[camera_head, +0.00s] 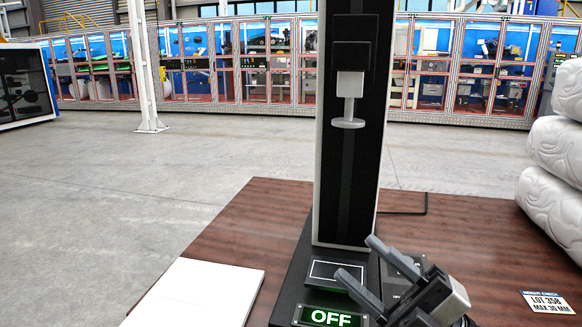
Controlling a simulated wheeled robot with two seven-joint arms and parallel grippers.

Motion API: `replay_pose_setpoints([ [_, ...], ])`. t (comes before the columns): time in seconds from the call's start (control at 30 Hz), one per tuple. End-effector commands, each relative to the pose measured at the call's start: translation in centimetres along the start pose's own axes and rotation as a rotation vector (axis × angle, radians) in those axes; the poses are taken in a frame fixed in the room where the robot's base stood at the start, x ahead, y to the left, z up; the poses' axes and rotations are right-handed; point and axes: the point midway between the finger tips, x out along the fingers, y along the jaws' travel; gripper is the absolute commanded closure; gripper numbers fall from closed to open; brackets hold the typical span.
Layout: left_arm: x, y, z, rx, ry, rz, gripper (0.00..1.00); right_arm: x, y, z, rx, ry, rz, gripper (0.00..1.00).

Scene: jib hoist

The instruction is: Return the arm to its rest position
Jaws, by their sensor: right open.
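My right gripper (357,258) comes in at the bottom, right of centre. Its two grey fingers are apart with nothing seen between them. They point up and left, in front of the lower part of a tall black column device (345,190). The device has a grey plunger with a flat round foot (348,123) high on its face. A lit green display reading OFF (331,317) is at its base, just left of the gripper. The gripper hides part of the base; I cannot tell whether it touches it. My left gripper is not in view.
The device stands on a brown wooden table (235,220). A white flat panel (200,293) lies at the left. White quilted bundles (553,155) are stacked at the right, behind a label reading LOT 358, MAX 30 MM (546,302). A white post (143,70) stands on the open floor beyond.

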Motion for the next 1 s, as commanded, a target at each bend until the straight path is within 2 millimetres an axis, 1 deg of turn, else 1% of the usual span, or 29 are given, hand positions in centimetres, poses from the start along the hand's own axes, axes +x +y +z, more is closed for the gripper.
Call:
replay_pose_setpoints([
  [0.03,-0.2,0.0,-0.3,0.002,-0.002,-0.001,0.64,-1.7,-1.8,1.7,0.172,-0.185,0.05,0.53],
  [0.07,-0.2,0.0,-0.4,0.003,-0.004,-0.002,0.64,-3.0,-3.0,2.8,0.265,-0.294,0.071,0.53],
  [0.1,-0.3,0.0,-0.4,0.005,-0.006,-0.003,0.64,-5.0,-5.0,4.0,0.39,-0.441,0.093,0.53],
  [0.17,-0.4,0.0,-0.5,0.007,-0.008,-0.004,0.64,-8.2,-8.2,5.0,0.56,-0.642,0.111,0.53],
  [0.2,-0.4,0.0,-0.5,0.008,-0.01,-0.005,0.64,-10.3,-10.3,5.2,0.661,-0.762,0.115,0.53],
  [0.27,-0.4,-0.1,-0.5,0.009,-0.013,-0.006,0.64,-13.4,-13.4,4.8,0.799,-0.923,0.114,0.53],
  [0.3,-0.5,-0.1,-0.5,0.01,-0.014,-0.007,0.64,-15.2,-15.2,4.2,0.88,-1.016,0.109,0.53],
  [0.4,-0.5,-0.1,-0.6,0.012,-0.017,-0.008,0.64,-18.9,-18.9,2.2,1.044,-1.201,0.092,0.53],
  [0.43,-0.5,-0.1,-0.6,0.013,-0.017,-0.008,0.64,-19.7,-19.8,1.6,1.082,-1.244,0.086,0.53],
  [0.53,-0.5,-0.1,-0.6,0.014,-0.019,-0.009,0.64,-21.7,-21.8,-0.1,1.175,-1.345,0.07,0.53],
  [0.63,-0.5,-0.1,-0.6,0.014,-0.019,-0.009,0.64,-22.6,-22.7,-1.0,1.218,-1.39,0.061,0.53],
  [1.0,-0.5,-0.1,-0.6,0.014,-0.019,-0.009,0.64,-22.6,-22.7,-1.1,1.222,-1.394,0.061,0.53],
])
